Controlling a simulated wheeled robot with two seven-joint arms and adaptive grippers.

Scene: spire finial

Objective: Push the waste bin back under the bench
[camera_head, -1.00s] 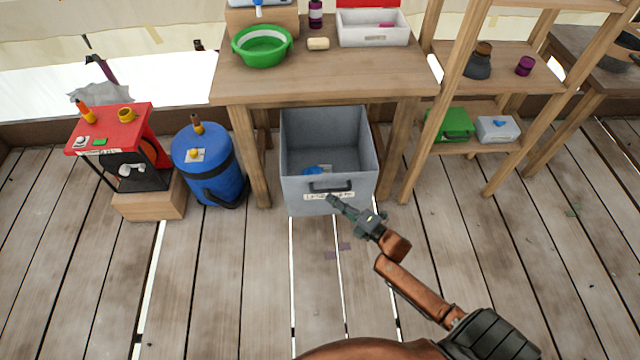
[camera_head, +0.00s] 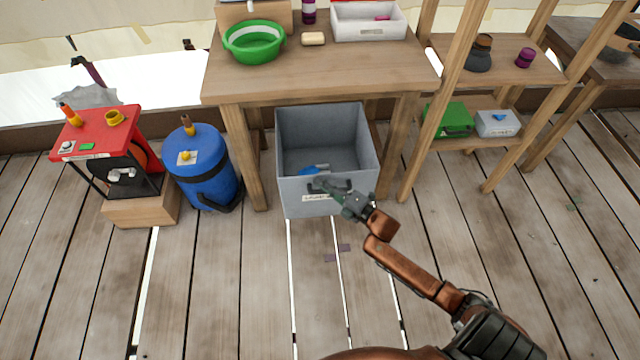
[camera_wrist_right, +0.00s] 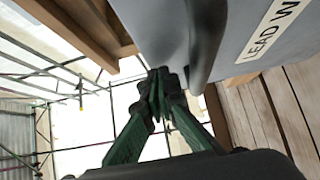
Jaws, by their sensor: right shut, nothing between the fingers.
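The waste bin (camera_head: 290,201) is an open grey box with a dark front handle and a pale label. It stands upright on the floor between the legs of the wooden bench (camera_head: 300,75), its front part sticking out past the bench's front edge. Something blue and grey lies inside it. My right gripper (camera_head: 318,184) is shut and empty, its tips at the bin's front by the handle. In the right wrist view the green fingers (camera_wrist_right: 158,78) meet at a grey bulging part beside the bin's labelled front (camera_wrist_right: 245,55); contact is unclear. My left gripper is out of view.
A blue canister (camera_head: 205,178) stands left of the bench, beside a red-topped machine (camera_head: 98,132) on a wooden block. Wooden shelving (camera_head: 465,90) stands at the right. The plank floor (camera_head: 230,290) in front is clear.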

